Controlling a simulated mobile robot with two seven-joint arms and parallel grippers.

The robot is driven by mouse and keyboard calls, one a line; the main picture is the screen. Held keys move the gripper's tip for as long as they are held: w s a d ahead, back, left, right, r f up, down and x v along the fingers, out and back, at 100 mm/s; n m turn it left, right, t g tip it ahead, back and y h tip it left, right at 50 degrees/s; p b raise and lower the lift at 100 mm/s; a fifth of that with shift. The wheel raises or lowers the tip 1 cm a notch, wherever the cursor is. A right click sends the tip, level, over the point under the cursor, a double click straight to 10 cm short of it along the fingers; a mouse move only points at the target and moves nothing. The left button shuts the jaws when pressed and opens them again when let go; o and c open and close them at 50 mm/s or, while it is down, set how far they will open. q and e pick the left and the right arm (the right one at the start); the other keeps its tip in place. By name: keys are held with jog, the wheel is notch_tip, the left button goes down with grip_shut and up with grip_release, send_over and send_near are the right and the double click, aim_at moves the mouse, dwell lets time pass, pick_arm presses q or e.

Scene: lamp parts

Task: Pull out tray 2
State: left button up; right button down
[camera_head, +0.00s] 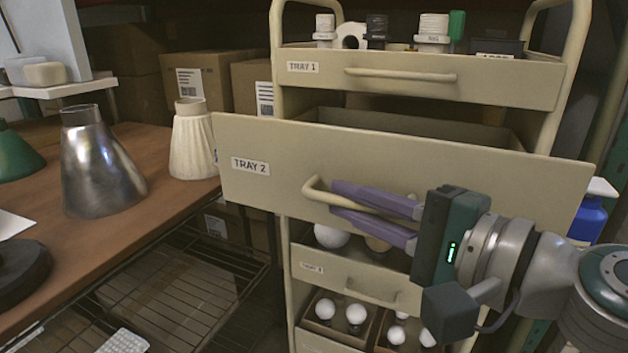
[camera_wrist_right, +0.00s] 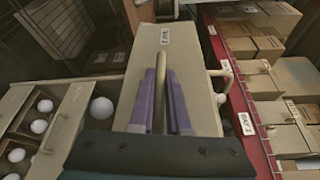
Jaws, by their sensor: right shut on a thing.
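Tray 2 (camera_head: 285,158) is a cream drawer with a "TRAY 2" label, and it stands pulled out from the cream cart, its front well forward of the tray above. Its front panel also shows in the right wrist view (camera_wrist_right: 150,75). My right gripper (camera_head: 338,200) has its purple fingers shut on the handle (camera_head: 316,190) of tray 2, near the handle's left end. The right wrist view shows the handle bar (camera_wrist_right: 160,90) between the two purple fingers (camera_wrist_right: 160,105). The inside of tray 2 is mostly hidden behind its front panel. My left gripper is not in view.
Tray 1 (camera_head: 420,93) above is shut, with small parts on top. Lower trays hold white bulbs (camera_head: 330,236). A wooden table (camera_head: 130,215) at left bears metal and cream lampshades (camera_head: 192,140), close to tray 2's left edge. A blue bottle (camera_head: 588,215) is at right.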

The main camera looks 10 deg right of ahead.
jog(key=shift+s+a, duration=0.2)
jog(key=shift+s, duration=0.1)
jog(key=c, duration=0.9)
grip_release()
jog(key=b+v, duration=0.1)
jog(key=v, duration=0.9)
